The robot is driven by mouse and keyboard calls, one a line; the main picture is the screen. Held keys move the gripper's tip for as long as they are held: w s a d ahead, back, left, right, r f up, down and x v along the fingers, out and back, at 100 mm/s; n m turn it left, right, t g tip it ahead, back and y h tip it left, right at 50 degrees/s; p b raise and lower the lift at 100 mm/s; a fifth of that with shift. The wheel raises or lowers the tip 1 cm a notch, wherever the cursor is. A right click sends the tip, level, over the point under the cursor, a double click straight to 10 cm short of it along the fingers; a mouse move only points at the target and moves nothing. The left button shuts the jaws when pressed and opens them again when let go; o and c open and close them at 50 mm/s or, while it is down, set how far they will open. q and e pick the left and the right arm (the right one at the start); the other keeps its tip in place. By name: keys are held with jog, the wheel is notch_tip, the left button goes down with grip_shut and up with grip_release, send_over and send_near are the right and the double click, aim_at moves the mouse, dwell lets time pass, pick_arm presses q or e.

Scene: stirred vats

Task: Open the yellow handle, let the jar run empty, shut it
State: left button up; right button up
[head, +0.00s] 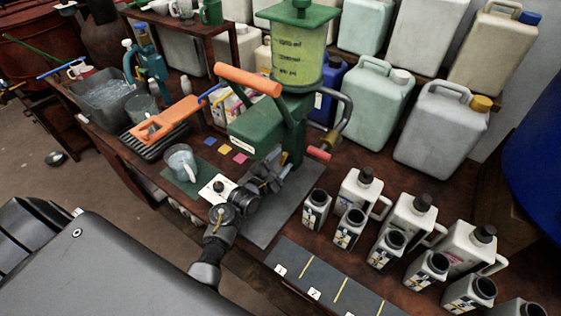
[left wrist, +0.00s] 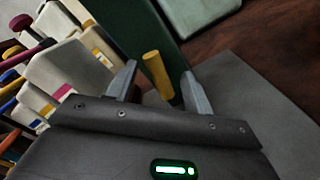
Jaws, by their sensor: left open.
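The jar (head: 299,58), see-through with yellow-green contents and a green lid, stands on top of a green stand (head: 262,130). My left gripper (head: 277,172) is at the foot of this stand. In the left wrist view the yellow handle (left wrist: 157,75), a short rod, stands out in front of the green body, between the two open fingertips (left wrist: 163,88). My right gripper is not in view.
A glass mug (head: 182,162) stands on a green mat left of my gripper. An orange lever (head: 248,79) and a red-ended handle (head: 318,153) stick out from the stand. Several white bottles (head: 409,217) stand to the right, with large canisters (head: 367,100) behind.

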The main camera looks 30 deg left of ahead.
pick_arm(q)
jog(key=shift+c, duration=0.2)
grip_shut()
jog(key=shift+m, duration=0.4)
jog(key=shift+r+m+p, duration=0.1)
jog(key=shift+m+p, duration=0.5)
jog(key=shift+m, duration=0.4)
jog(key=m+p, duration=0.1)
jog(key=m, duration=0.2)
jog(key=shift+m, duration=0.4)
jog(key=m, duration=0.5)
jog(key=shift+p, duration=0.3)
jog(key=c, duration=0.9)
grip_release()
jog(key=shift+m, duration=1.8)
